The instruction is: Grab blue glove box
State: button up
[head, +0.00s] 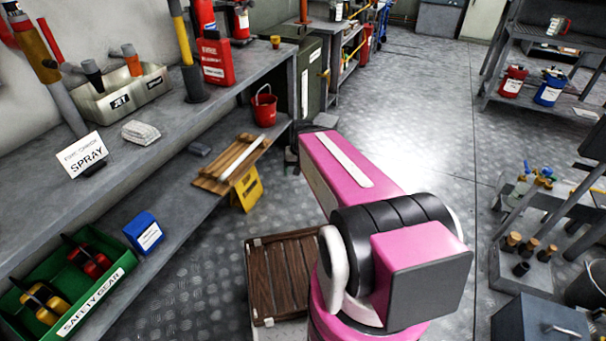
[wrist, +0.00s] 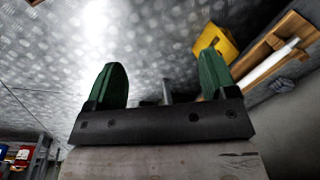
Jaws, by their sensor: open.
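A blue box (head: 145,233) with a white label sits on the lower shelf at the left, just right of the green safety gear bin (head: 95,283). It looks like the blue glove box, but its label is too small to read. My gripper shows in the wrist view (wrist: 162,88), with two green fingers spread apart and nothing between them. In the head view my pink arm reaches away from the camera and hides the gripper. The blue box does not show in the wrist view.
A red bucket (head: 264,108) is farther back. A wooden crate (head: 282,275) is on the floor by my arm. The upper bench (head: 165,125) overhangs the shelf.

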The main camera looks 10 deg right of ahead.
aim_at(143, 232)
jog(key=u, duration=1.8)
jog(key=i+l, duration=0.1)
jog(key=l, duration=0.6)
jog(key=i+l, duration=0.15)
jog(key=l, duration=0.2)
